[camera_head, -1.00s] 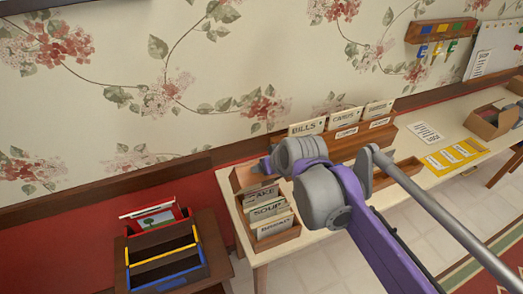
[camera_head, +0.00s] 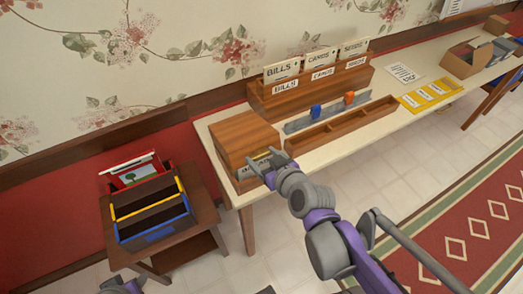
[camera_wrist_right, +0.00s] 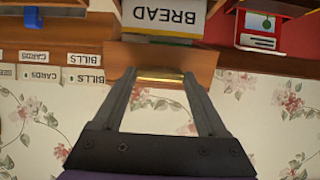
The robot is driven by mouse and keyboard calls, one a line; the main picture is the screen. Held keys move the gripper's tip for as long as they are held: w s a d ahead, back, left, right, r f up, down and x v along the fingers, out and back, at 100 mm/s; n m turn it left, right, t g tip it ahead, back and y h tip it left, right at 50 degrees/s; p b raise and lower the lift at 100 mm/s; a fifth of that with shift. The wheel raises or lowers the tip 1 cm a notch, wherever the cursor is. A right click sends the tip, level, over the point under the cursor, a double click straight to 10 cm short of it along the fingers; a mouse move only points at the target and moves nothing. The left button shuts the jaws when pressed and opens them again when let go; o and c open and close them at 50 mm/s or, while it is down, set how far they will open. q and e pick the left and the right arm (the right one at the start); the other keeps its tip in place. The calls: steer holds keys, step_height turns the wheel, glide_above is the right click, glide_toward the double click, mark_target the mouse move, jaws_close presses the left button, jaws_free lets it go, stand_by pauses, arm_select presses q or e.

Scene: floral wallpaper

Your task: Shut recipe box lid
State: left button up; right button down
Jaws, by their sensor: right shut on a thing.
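The brown wooden recipe box (camera_head: 250,177) stands at the left end of the long table. Its lid (camera_head: 240,138) is tilted down over most of the cards but stands partly open at the front, where a card edge shows. In the right wrist view, a white BREAD card (camera_wrist_right: 163,17) shows beyond the lid's edge (camera_wrist_right: 201,60). My right gripper (camera_head: 268,162) is at the lid's front edge. In the wrist view its fingers (camera_wrist_right: 160,82) are shut on the brass lid handle (camera_wrist_right: 160,77). Only part of my left arm shows at the bottom left.
A wooden sorter (camera_head: 310,90) with labelled cards stands behind, to the right. A long low tray (camera_head: 342,122) lies before it. A coloured box (camera_head: 150,207) sits on a small side table (camera_head: 205,225) at the left. A cardboard box (camera_head: 462,62) stands far right.

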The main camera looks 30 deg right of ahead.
steer(key=shift+s+f, duration=0.1)
steer(key=shift+f, duration=0.1)
jaws_free()
arm_select(q)
steer(key=shift+s, duration=0.15)
arm_select(e)
steer(key=shift+r, duration=0.2)
